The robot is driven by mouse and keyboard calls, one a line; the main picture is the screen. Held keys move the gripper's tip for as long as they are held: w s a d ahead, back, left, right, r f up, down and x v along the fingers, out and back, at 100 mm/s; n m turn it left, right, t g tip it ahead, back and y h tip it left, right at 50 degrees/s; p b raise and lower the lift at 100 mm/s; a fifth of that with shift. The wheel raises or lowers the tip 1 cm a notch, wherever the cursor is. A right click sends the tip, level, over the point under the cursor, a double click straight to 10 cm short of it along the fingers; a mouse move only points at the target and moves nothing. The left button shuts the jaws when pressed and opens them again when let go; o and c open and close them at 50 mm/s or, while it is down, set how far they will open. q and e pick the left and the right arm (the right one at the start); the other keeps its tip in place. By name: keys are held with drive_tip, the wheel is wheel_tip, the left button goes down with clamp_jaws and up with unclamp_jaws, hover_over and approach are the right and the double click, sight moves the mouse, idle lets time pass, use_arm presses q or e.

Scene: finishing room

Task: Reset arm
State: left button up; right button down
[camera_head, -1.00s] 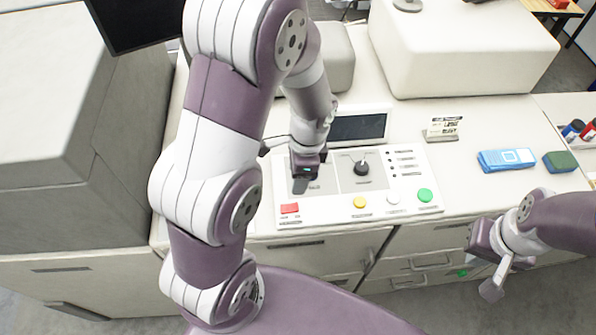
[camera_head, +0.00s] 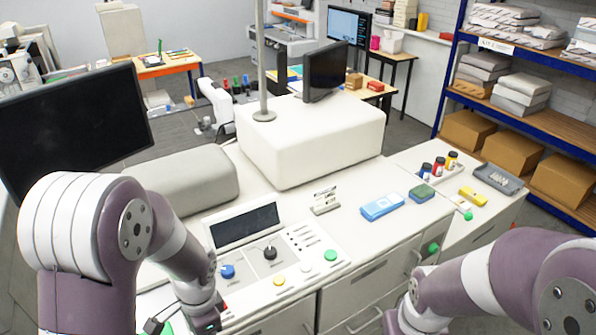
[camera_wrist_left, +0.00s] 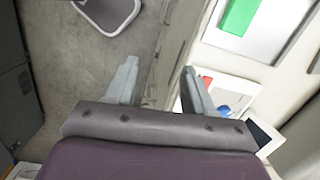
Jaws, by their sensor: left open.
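My left arm reaches in from the left in the head view, its elbow raised. My left gripper (camera_head: 205,322) is low at the front left edge of the control panel (camera_head: 305,262), partly cut off by the frame. In the left wrist view my left gripper (camera_wrist_left: 158,90) has its two fingers apart, with nothing between them but floor and the cabinet front. My right arm (camera_head: 480,280) is at the lower right in the head view; its gripper is below the frame.
A screen (camera_head: 245,225) stands behind. A blue device (camera_head: 381,206) and green-topped block (camera_head: 421,193) lie to the right. Grey floor (camera_wrist_left: 90,60) is open beside the cabinet.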

use_arm(q)
drive_tip(key=s+f+n+t+h+b, duration=0.1)
drive_tip(key=s+f+n+t+b, duration=0.1)
drive_tip(key=f+n+b, duration=0.8)
wheel_tip(320, 180, down, 4)
drive_tip(key=s+d+b, duration=0.1)
drive_tip(key=b, duration=0.8)
drive_tip(key=shift+f+b, duration=0.25)
drive_tip(key=shift+b, duration=0.15)
use_arm(e)
wheel_tip(320, 180, down, 20)
drive_tip(key=w, duration=0.2)
use_arm(q)
drive_tip(key=shift+s, duration=0.2)
use_arm(e)
drive_tip(key=shift+s, duration=0.15)
